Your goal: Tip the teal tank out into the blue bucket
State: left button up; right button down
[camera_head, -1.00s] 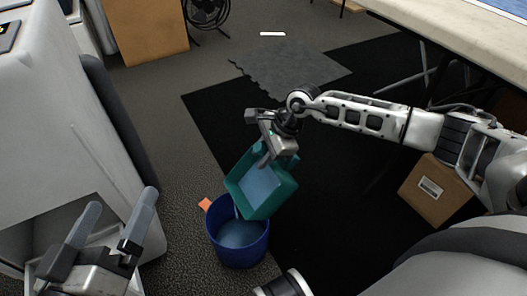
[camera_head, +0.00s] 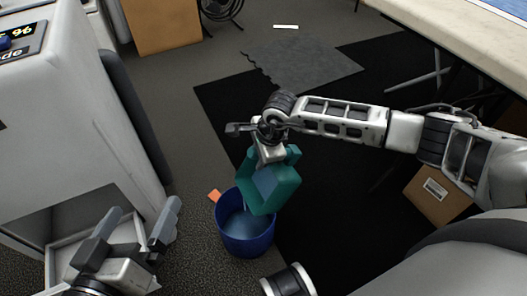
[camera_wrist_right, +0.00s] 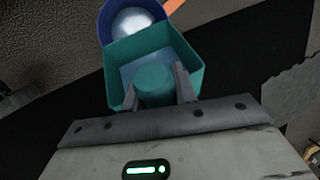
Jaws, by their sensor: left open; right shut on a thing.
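The teal tank (camera_head: 285,190) is held tilted over the blue bucket (camera_head: 245,243), its open side leaning down toward the bucket. Blue liquid shows inside the tank, and liquid shows in the bucket. My right gripper (camera_head: 268,158) is shut on the tank at its upper end. In the right wrist view my right gripper (camera_wrist_right: 168,88) grips a teal part of the tank (camera_wrist_right: 195,55), and the bucket (camera_wrist_right: 110,12) lies just beyond the tank's rim. My left gripper (camera_head: 135,230) is open and empty at the lower left, apart from the bucket.
A white machine (camera_head: 60,110) with an open bay stands at the left. An orange piece (camera_head: 214,196) lies by the bucket. A cardboard box (camera_head: 437,195) sits on the floor at the right, below a table (camera_head: 440,30). Black matting (camera_head: 330,190) covers the floor.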

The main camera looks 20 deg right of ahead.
jog(key=shift+a+h, duration=0.4)
jog(key=shift+a, duration=0.2)
pick_arm(q)
jog(key=shift+w+r+m+t+h+b, duration=0.1)
jog(key=shift+w+r+t+h+b, duration=0.3)
jog(key=shift+r+b, duration=0.35)
jog(key=shift+w+r+m+t+h+b, duration=0.1)
jog(key=shift+w+r+t+h+b, duration=0.15)
jog(key=shift+r+t+b, duration=0.45)
jog(key=shift+w+r+m+t+h+b, duration=0.1)
jog(key=shift+w+r+t+h+b, duration=0.3)
jog(key=shift+b, duration=0.6)
pick_arm(e)
jog(key=a+f+h, duration=0.4)
jog(key=a+h, duration=0.2)
jog(key=a, duration=0.2)
jog(key=shift+s+n, duration=0.15)
jog(key=shift+n, duration=0.25)
pick_arm(q)
jog(key=shift+s+r, duration=0.15)
jog(key=shift+s, duration=0.05)
pick_arm(e)
jog(key=shift+r, duration=0.1)
